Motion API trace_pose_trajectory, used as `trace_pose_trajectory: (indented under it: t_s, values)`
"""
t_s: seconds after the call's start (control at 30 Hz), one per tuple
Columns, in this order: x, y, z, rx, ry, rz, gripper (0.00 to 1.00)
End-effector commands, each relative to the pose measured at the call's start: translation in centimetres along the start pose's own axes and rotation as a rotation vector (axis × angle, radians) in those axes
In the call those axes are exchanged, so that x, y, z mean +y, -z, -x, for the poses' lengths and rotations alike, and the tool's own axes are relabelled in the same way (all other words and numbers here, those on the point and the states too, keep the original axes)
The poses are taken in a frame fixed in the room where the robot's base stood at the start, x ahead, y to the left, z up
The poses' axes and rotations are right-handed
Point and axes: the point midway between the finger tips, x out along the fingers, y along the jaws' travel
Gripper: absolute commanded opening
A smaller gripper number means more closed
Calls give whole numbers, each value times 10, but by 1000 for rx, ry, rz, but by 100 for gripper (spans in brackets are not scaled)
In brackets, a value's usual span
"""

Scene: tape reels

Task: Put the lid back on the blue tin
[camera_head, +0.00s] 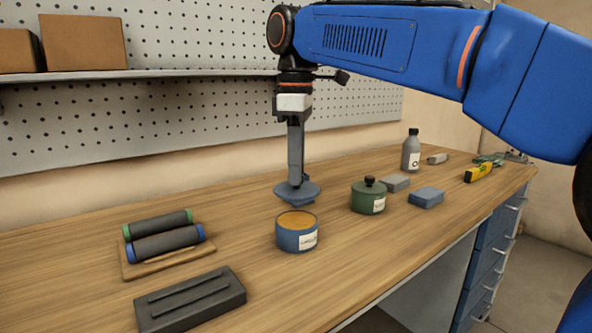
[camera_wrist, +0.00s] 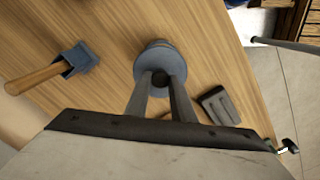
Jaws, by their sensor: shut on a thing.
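The blue tin (camera_head: 296,240) stands upright and open on the bench, with a white label and an orange-brown content showing at its top. My gripper (camera_head: 295,180) points down and is shut on the blue lid (camera_head: 297,193), which looks roughly level. In the head view the lid shows just above and behind the tin's rim, apart from it; its exact height is unclear. In the wrist view my gripper (camera_wrist: 162,88) has its fingers at the dark knob in the middle of the lid (camera_wrist: 147,67). The lid hides most of what is under it there.
A green lidded pot (camera_head: 366,199) stands right of the tin, with a blue block (camera_head: 427,197), grey block (camera_head: 396,183) and grey bottle (camera_head: 411,152) beyond. Dark rollers (camera_head: 165,240) and a grooved black block (camera_head: 190,301) lie left. A wood-handled tool (camera_wrist: 45,73) shows in the wrist view.

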Motion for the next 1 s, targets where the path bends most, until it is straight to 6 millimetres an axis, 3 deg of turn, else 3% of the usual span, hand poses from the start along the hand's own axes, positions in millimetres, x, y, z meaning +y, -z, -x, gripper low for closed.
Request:
trace_pose_trajectory:
  t_s: [0.7, 1.0]
  values:
    - [0, 0, -52, 0, 1, 0, 0]
    - [0, 0, -61, 0, 0, 0, 0]
